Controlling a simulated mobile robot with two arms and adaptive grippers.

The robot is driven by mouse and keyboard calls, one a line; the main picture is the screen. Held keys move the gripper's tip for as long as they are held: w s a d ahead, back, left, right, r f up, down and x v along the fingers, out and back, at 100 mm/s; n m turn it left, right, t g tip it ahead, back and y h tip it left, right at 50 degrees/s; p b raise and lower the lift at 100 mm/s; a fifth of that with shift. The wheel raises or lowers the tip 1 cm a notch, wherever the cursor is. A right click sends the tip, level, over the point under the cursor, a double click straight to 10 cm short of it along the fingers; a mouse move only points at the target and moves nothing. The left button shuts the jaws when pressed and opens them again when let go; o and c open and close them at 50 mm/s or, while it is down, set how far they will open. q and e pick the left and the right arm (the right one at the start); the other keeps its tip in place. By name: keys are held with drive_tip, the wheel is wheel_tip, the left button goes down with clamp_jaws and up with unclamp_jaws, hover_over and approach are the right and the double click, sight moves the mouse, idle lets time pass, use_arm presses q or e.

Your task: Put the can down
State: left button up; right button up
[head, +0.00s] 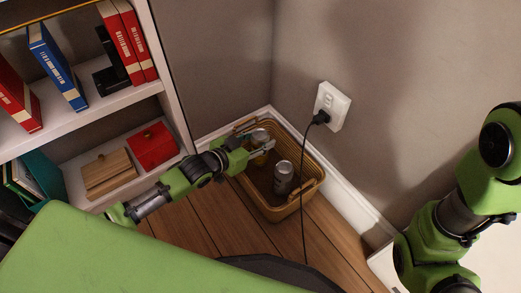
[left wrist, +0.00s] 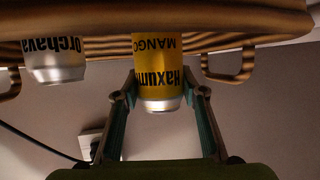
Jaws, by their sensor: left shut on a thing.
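A yellow can with black lettering (left wrist: 158,65) is between the two fingers of my left gripper (left wrist: 160,97), which is shut on it. In the head view my left gripper (head: 268,147) reaches over the left side of a brown woven basket (head: 310,190); the held can is partly hidden by the fingers there. A second can, pale with a silver end (head: 283,174), stands inside the basket; it also shows in the left wrist view (left wrist: 55,62). I cannot tell whether the held can touches the basket floor. My right gripper is out of view.
The basket stands on a wooden floor (head: 200,232) in the corner. A plug with a black cord (head: 304,190) hangs from a wall outlet (head: 332,104) in front of the basket's right side. A white bookcase (head: 170,95) with books and boxes stands left.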

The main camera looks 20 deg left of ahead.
use_arm(q)
drive_tip(key=shift+w+f+b, duration=0.3)
drive_tip(key=shift+f+b, duration=0.05)
drive_tip(key=shift+b, duration=0.05)
wheel_tip(320, 180, down, 3)
drive_tip(key=shift+w+f+b, duration=0.15)
drive_tip(key=shift+f+b, duration=0.05)
drive_tip(key=shift+b, duration=1)
drive_tip(key=shift+r, duration=0.1)
drive_tip(key=o, duration=1.4)
drive_tip(key=shift+f, duration=0.2)
drive_tip(key=shift+r, duration=0.1)
